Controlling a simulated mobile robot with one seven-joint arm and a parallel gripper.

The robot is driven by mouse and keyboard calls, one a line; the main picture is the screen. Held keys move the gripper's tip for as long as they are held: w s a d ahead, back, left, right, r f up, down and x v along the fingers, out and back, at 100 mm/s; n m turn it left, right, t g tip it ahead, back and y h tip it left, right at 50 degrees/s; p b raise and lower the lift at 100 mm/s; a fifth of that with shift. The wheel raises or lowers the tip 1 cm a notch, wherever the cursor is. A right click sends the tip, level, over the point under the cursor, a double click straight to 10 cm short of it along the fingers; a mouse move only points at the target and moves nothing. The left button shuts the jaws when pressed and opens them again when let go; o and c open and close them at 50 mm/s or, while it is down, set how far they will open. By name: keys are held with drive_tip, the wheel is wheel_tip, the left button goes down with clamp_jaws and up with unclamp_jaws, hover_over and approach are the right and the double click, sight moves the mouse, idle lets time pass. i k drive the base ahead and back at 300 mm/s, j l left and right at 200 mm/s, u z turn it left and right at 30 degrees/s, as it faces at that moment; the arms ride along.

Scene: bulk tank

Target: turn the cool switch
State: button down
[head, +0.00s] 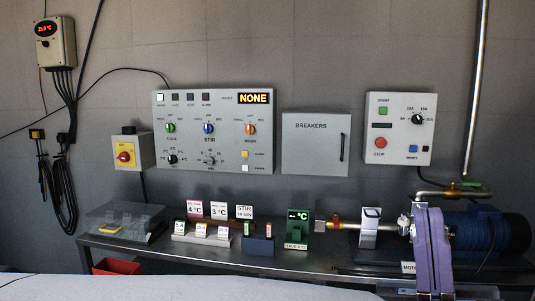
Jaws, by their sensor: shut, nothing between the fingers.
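The cool switch (170,128) is a small green knob above the label COOL, at the left of the upper knob row on a grey wall panel (225,160). Its pointer looks roughly upright, but it is too small to read surely. The blue STIR knob (208,128) and the orange knob (250,129) are in the same row. My gripper (428,208) shows at the lower right as two purple upright fingers close together. It is shut and empty, in front of the motor and well to the right of and below the cool switch.
A grey bench (215,252) under the panel carries signs, small blocks and a blue motor (488,231). The panel front is clear.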

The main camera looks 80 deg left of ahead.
sight(169, 127)
drive_tip(key=u, duration=4.05)
